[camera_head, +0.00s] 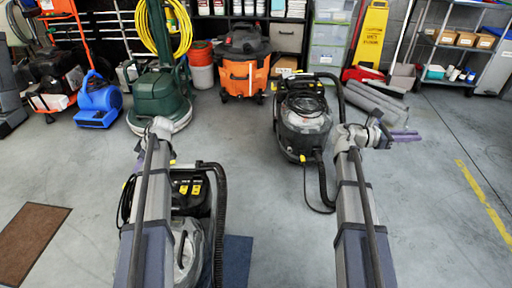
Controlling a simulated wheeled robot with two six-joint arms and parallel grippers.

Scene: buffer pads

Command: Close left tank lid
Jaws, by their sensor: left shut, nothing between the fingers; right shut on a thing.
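A floor machine with a black top bearing yellow marks (190,186) and a clear tank (188,238) stands at the lower left. My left arm covers its left side, and I cannot tell how far its lid is open. A second machine with a clear tank (306,122) and a dark lid (303,104) stands right of centre. My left gripper (138,164) is shut and empty at the upper left of the first machine, partly hidden by its own wrist. My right gripper (408,136) points right, beside the second machine. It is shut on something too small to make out.
A black hose (220,225) runs down beside the left machine, and another (322,180) hangs from the right one. A blue blower (98,102), green floor machine (160,100) and orange vacuum (241,75) stand behind. Grey rolls (375,102) lie at right.

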